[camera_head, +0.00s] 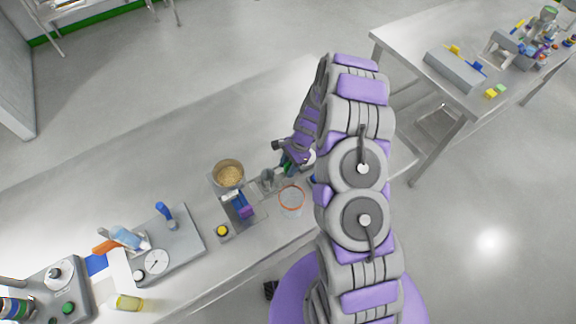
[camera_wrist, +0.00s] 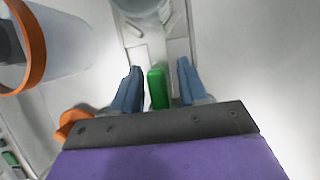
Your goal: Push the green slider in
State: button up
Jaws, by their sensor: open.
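The green slider (camera_wrist: 158,90) shows in the wrist view as a short upright bar at the near end of a light grey fixture (camera_wrist: 182,50). My gripper (camera_wrist: 160,70) is open, with one blue finger on each side of the slider. Gaps show between the slider and both fingers, and the slider's near end is hidden by the gripper body. In the head view my gripper (camera_head: 287,160) is low over the bench, right of the fixture, and the slider is mostly hidden there.
An orange-rimmed clear cup (camera_head: 291,201) stands close to my gripper; it also fills the wrist view's upper left (camera_wrist: 75,45). A bowl of tan grains (camera_head: 229,173), a purple-blue part (camera_head: 238,203) and a dial panel (camera_head: 182,246) stand left. The bench's far side is clear.

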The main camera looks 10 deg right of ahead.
aim_at(268, 177)
jog(key=shift+c, duration=0.2)
grip_shut()
dwell(0.3)
jog(key=s+a, duration=0.1)
jog(key=a, duration=0.4)
jog(key=s+a+p, duration=0.1)
jog(key=a, duration=0.2)
jog(key=shift+s+a, duration=0.15)
jog(key=shift+s, duration=0.15)
jog(key=shift+o, duration=0.2)
grip_release()
jog(key=shift+d, duration=0.35)
